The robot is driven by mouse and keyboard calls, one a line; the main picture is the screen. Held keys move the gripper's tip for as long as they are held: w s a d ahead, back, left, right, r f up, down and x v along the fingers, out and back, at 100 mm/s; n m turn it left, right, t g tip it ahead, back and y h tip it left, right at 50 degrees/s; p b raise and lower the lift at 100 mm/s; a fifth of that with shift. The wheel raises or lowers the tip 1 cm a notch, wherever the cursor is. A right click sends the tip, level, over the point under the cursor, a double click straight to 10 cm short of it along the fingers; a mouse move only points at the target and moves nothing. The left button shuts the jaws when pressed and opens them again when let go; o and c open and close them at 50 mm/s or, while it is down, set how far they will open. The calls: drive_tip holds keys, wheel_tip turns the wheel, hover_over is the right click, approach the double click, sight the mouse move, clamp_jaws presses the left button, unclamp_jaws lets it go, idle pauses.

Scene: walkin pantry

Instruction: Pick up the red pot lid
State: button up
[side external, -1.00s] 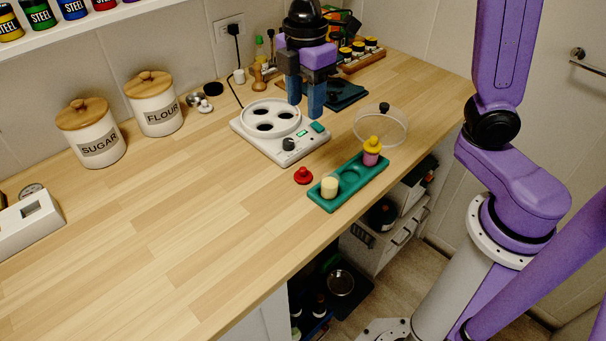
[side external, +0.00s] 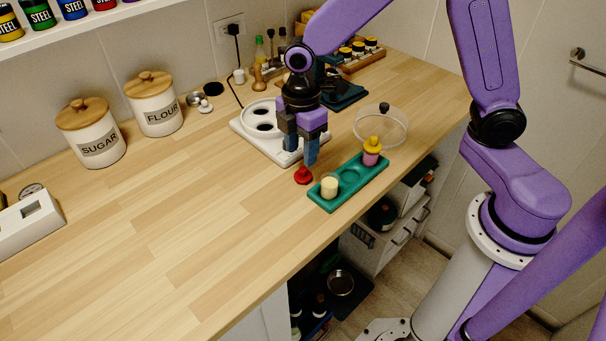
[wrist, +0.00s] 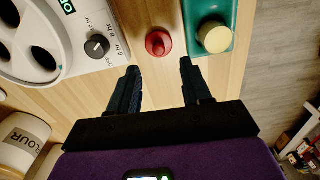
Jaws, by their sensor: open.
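The red pot lid (side external: 303,176) is small and round with a knob on top. It lies on the wooden counter between the white appliance and the green tray. It also shows in the wrist view (wrist: 158,43), ahead of the fingertips and roughly centred between them. My gripper (side external: 302,158) is open and empty, above and just behind the lid in the side view. In the wrist view its two fingers (wrist: 158,68) are spread apart with bare counter between them. The lid appears apart from both fingers.
The green tray (side external: 321,197) holds a cream pot and a pink pot with a yellow lid. The white appliance (side external: 245,127) with round wells stands behind my gripper. A clear dome lid (side external: 396,127) lies to the right. The counter (side external: 190,220) at the left front is bare.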

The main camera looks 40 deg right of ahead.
sight(303, 168)
drive_tip(key=shift+d+f, duration=0.15)
drive_tip(key=shift+f, duration=1.15)
drive_tip(key=shift+d+f, duration=0.15)
drive_tip(key=shift+f, duration=1.15)
clamp_jaws()
